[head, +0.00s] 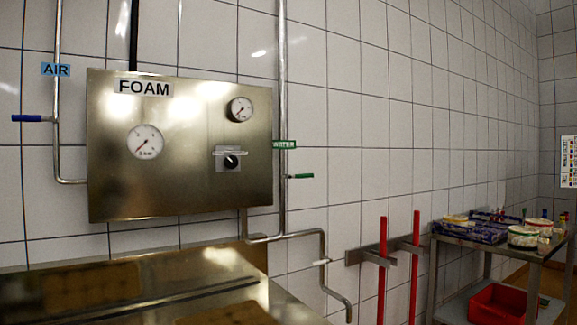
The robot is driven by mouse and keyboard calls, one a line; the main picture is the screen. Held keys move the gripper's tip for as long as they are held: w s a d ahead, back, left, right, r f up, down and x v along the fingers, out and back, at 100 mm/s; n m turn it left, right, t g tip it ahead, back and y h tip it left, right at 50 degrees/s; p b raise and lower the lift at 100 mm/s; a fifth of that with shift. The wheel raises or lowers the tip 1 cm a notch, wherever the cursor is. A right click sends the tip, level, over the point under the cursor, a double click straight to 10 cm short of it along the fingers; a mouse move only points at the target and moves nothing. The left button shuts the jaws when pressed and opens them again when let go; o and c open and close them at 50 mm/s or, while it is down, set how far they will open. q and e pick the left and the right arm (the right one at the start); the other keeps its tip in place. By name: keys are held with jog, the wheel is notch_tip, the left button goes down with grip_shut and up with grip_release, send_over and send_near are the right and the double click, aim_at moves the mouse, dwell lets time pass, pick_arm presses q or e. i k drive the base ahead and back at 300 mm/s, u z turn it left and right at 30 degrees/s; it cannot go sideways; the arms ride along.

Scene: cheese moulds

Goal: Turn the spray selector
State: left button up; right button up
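The spray selector (230,161) is a small dark knob on a grey square plate, low on the right half of a steel panel (200,190) labelled FOAM. A thin light strip with small marks sits just above the knob. The knob's pointer is too small to read surely. Neither of my grippers shows in the head view.
Two round gauges (146,142) are on the panel. A blue AIR lever (30,118) sticks out left, and a green WATER lever (300,176) right. Steel surfaces (120,290) lie below. Red-handled tools (382,270) and a loaded steel cart (455,238) stand right.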

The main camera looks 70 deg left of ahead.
aim_at(231, 161)
jog(key=z, duration=0.05)
jog(key=i, duration=0.15)
jog(key=u, duration=1.6)
